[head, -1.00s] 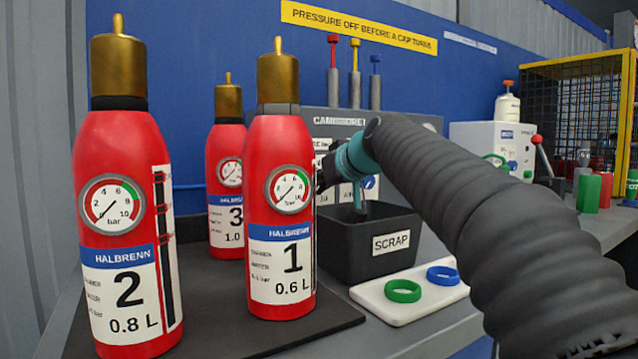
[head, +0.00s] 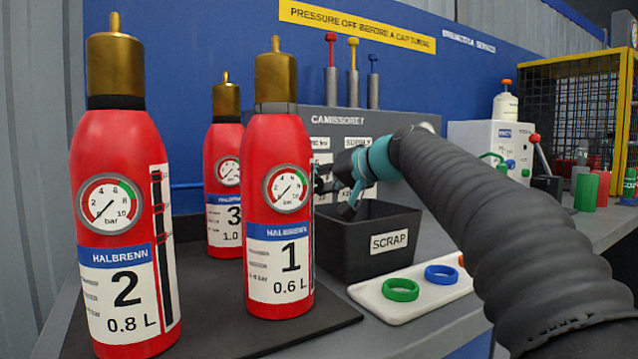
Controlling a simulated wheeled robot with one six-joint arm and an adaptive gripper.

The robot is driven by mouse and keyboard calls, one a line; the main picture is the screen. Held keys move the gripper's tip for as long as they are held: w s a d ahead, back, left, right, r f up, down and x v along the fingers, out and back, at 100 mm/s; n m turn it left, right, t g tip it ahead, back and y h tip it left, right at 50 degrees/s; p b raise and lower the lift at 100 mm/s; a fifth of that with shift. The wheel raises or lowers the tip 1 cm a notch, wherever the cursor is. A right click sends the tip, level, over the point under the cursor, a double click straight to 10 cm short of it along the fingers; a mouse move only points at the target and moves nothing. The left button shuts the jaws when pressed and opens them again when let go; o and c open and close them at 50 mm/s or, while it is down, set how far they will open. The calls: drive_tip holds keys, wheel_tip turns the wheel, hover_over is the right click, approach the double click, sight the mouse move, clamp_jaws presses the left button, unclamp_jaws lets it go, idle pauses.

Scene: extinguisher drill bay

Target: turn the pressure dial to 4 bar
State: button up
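The grey cabinet (head: 312,118) stands behind the red bottles with white labels on its front, one reading SUPPLY. My gripper (head: 338,192) is in front of this cabinet, above the left part of the black scrap bin and just right of bottle 1. Its fingers are small and dark and partly merge with the background, so I cannot tell whether they are open or hold anything. No pressure dial is clearly visible on the cabinet; my gripper and arm cover part of its front. The dial's setting cannot be read.
Red bottles 2 (head: 125,220), 1 (head: 279,215) and 3 (head: 225,170) stand close by at left. The scrap bin (head: 388,244) is below my gripper. A white tray (head: 420,305) holds green and blue rings. A white unit (head: 485,140) stands at right.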

drive_tip(key=shift+m+y, duration=0.3)
drive_tip(key=shift+m, duration=0.4)
drive_tip(key=o, duration=1.1)
drive_tip(key=shift+o, duration=0.2)
drive_tip(key=v, duration=1.2)
drive_tip(key=shift+w+d, duration=0.1)
drive_tip(key=shift+f, duration=0.1)
